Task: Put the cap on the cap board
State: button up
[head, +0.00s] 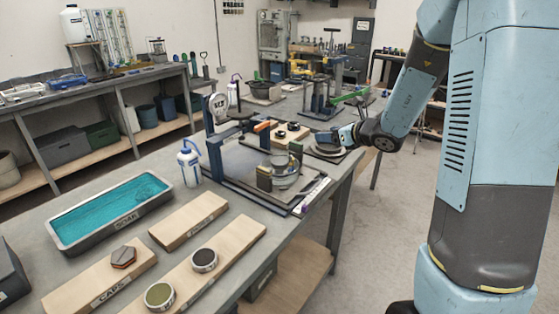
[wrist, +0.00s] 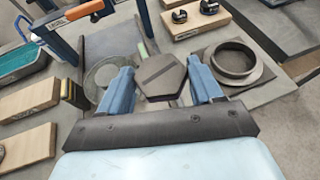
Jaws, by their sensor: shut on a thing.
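In the wrist view, my gripper (wrist: 163,80) is shut on a dark grey hexagonal cap (wrist: 160,75) with a line across its top. The cap sits between the two blue fingers; its underside is hidden. In the head view, my gripper (head: 328,138) is at the right side of the bench, beyond the lever frame, and the held cap cannot be made out. The wooden cap board (head: 82,283), marked CAPS, lies at the near left, well away from my gripper. Another hexagonal cap (head: 124,257), brownish, rests on it.
A blue lever frame (head: 229,170) stands between my gripper and the cap board. A dark ring (wrist: 237,60) lies right of the held cap. A teal-filled tray (head: 110,208), a white bottle (head: 188,165) and two more wooden boards (head: 190,220) (head: 237,232) occupy the near bench.

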jog(key=s+a+r+n+g+y, duration=0.2)
jog(key=s+r+n, duration=0.1)
jog(key=s+r, duration=0.2)
jog(key=s, duration=0.2)
jog(key=shift+s+a+r+g, duration=0.2)
jog(key=shift+s+a+g, duration=0.1)
jog(key=shift+s, duration=0.1)
send_over(283, 162)
jog(key=shift+y, duration=0.3)
jog(key=shift+s+d+f, duration=0.1)
jog(key=shift+f, duration=2.3)
jog(key=shift+s+d+f, duration=0.1)
jog(key=shift+f, duration=2.3)
jog(key=shift+w+a+f, duration=0.15)
jog(key=shift+f, duration=1.35)
jog(key=shift+f, duration=0.15)
jog(key=o, duration=1.3)
jog(key=shift+f, duration=0.1)
